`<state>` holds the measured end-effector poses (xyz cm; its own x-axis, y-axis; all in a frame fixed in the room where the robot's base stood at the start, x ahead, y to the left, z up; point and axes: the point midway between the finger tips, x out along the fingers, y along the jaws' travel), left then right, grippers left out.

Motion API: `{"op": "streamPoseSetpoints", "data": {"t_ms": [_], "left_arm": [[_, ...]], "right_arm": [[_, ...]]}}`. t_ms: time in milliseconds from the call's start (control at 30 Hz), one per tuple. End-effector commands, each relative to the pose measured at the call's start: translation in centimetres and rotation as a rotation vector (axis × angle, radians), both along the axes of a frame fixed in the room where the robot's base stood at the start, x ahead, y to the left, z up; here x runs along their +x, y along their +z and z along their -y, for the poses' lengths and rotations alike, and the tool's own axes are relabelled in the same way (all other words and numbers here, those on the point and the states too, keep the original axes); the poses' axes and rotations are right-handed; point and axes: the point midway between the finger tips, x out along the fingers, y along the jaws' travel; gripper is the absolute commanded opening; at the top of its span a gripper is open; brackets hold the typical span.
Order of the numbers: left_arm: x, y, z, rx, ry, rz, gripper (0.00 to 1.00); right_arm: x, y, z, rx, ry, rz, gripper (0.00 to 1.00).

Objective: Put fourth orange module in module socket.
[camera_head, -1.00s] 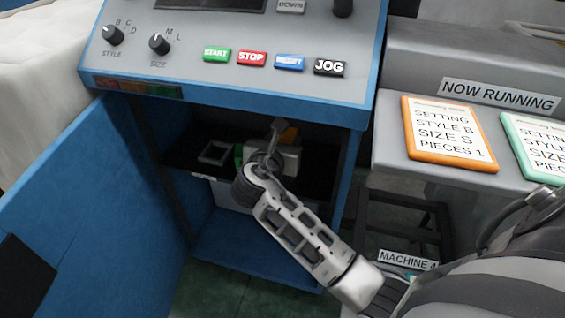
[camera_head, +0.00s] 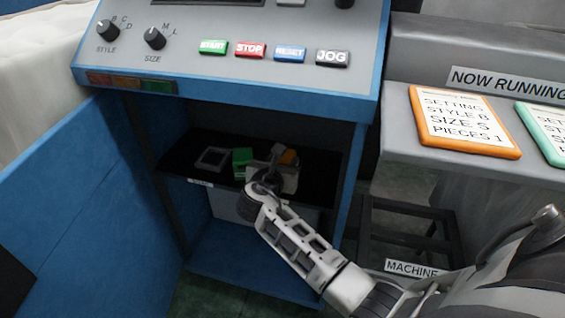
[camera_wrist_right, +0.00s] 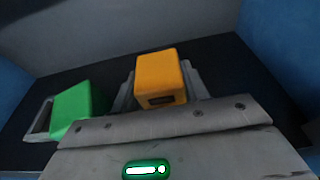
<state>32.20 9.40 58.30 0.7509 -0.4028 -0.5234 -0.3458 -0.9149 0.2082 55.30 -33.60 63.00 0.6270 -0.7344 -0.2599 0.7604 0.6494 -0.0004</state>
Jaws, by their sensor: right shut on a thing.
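The orange module (camera_head: 287,157) is a small block inside the blue machine's open bay. My right gripper (camera_head: 272,162) is shut on it. In the right wrist view the orange module (camera_wrist_right: 162,80) sits between the grey fingers, with a dark slot on its near face. A green module (camera_head: 241,162) stands just left of the gripper, and it also shows in the right wrist view (camera_wrist_right: 78,115). A grey open frame (camera_head: 212,158), which looks like a socket, lies on the dark shelf left of the green module. Whether the orange module touches the shelf is unclear. My left gripper is not in view.
The dark shelf (camera_head: 185,163) lies under the control panel, between the bay's side walls. The panel's lower edge (camera_head: 250,98) overhangs it. An open blue door (camera_head: 70,190) stands at the left. A grey table (camera_head: 395,130) with cards is at the right.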

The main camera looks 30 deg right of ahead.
Motion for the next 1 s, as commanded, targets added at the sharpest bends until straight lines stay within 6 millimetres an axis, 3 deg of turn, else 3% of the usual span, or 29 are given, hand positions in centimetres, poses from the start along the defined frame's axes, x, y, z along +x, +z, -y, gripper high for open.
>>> {"op": "streamPoseSetpoints", "data": {"t_ms": [33,67,133,533,867,1000], "left_arm": [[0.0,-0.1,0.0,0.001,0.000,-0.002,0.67],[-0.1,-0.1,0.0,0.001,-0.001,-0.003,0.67],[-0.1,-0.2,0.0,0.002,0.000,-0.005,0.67],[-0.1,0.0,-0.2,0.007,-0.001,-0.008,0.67],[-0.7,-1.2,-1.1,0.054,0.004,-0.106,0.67],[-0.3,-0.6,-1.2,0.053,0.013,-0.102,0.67]], "right_arm": [[0.0,-0.1,0.0,-0.001,0.000,0.000,0.16],[0.0,-0.2,0.0,-0.001,0.000,-0.001,0.48],[0.0,-0.2,0.0,0.000,0.000,0.000,0.67],[-0.3,0.3,-0.5,0.000,0.002,-0.001,0.67],[-4.5,2.2,-5.3,0.003,0.003,0.000,0.67],[-6.1,2.8,-7.2,0.003,0.001,-0.001,0.67]]}}
